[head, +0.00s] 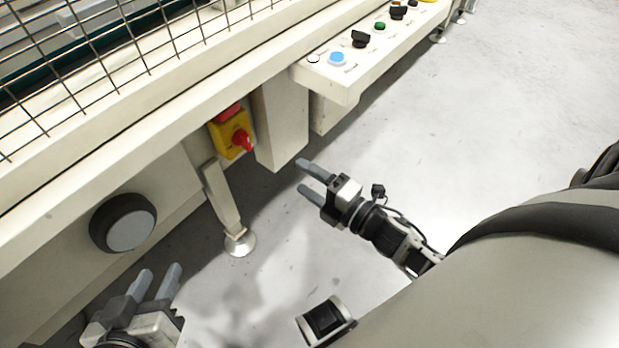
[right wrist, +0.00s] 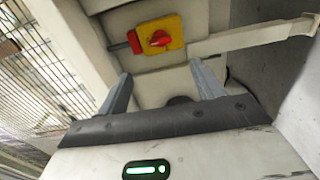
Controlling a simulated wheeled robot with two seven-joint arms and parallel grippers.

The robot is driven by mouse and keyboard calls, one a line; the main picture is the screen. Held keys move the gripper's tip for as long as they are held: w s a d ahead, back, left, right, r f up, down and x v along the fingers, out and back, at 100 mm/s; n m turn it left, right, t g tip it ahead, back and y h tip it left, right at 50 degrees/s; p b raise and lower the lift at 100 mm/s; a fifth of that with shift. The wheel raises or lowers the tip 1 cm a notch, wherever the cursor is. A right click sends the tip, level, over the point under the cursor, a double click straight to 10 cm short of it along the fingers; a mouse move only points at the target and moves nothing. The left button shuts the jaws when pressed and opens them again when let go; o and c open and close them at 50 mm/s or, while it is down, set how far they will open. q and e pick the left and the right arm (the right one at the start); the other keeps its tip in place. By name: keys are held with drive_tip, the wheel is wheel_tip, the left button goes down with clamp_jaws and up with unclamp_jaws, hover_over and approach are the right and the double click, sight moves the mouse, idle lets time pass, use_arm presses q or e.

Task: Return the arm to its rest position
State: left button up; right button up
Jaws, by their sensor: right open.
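My right gripper (head: 306,177) is open and empty in the head view, in front of the machine's lower side, above the floor. Its two grey fingers also show apart in the right wrist view (right wrist: 163,85), with nothing between them that they hold. My left gripper (head: 160,275) is at the bottom left of the head view, its two fingers apart and empty, below the round black knob. No eggs or egg trays can be made out in either view.
A cream machine (head: 130,125) with a wire mesh guard (head: 110,45) runs along the left. It carries a yellow and red switch (head: 230,133), a black knob (head: 123,223) and a button panel (head: 345,75). A machine foot (head: 239,243) stands on the floor. Grey floor (head: 480,120) is clear at right.

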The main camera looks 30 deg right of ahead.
idle(0.4)
drive_tip(key=w+a+r+m+g+h+p, duration=0.2)
drive_tip(key=a+r+m+g, duration=0.3)
drive_tip(key=m, duration=0.9)
drive_tip(key=s+a+m+y+b, duration=0.2)
drive_tip(key=s+a+m, duration=0.3)
drive_tip(key=s+a, duration=0.35)
use_arm(q)
drive_tip(key=s+a+r+y+p, duration=0.1)
drive_tip(key=a+r+p, duration=0.1)
drive_tip(key=r+p, duration=0.5)
drive_tip(key=s+a+r+y+p, duration=0.1)
drive_tip(key=r+p, duration=0.5)
drive_tip(key=p, duration=0.8)
drive_tip(key=shift+a+r+n+g+y, duration=0.3)
drive_tip(key=shift+a+r+g, duration=0.1)
drive_tip(key=shift+a, duration=0.45)
use_arm(e)
drive_tip(key=s+d+r+h, duration=0.1)
drive_tip(key=d+r, duration=0.1)
drive_tip(key=r, duration=0.5)
drive_tip(key=s+d+r+g+h, duration=0.1)
drive_tip(key=s+d+r, duration=0.1)
drive_tip(key=r, duration=0.5)
drive_tip(key=shift+s+d+r+m+h, duration=0.15)
drive_tip(key=shift+d+r+m+h, duration=0.2)
drive_tip(key=shift+d, duration=0.5)
